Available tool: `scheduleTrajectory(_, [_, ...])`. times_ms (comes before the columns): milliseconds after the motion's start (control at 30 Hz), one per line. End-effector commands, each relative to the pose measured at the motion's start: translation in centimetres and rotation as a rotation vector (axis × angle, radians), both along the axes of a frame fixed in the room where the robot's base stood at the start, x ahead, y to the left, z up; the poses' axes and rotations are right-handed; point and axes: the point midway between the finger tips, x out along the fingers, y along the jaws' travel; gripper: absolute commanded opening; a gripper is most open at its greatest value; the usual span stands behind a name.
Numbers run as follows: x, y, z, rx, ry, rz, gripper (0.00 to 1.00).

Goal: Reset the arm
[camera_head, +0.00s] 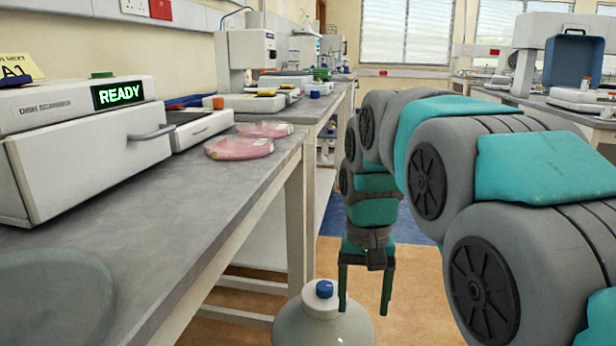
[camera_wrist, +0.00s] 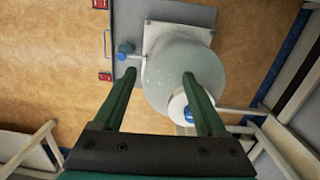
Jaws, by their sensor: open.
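My gripper (camera_head: 365,292) hangs pointing down in the head view, beside the bench and next to a large rounded bottle (camera_head: 322,328) with a blue cap (camera_head: 324,289). Its two green fingers are spread apart with nothing between them. In the wrist view my gripper (camera_wrist: 160,82) shows open above the floor area. The pale bottle (camera_wrist: 180,75) lies below and partly behind the right finger. My arm reaches out from the right side of the head view and bends down at the wrist.
A bench (camera_head: 205,215) runs along the left. It bears a dish scanner (camera_head: 85,150) with a green READY display and two pink dishes (camera_head: 240,148). In the wrist view, bench legs and rails show at the lower left and right. Another bench (camera_head: 520,98) stands at the right back.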

Motion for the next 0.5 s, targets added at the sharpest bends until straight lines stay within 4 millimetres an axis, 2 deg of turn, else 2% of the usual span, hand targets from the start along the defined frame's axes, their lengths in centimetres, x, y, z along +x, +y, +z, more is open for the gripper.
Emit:
scheduleTrajectory(33, [-1.8,-0.7,-0.4,0.001,0.008,0.005,0.74])
scheduleTrajectory(500, [-16.9,-4.5,-7.3,0.015,0.072,0.098,0.74])
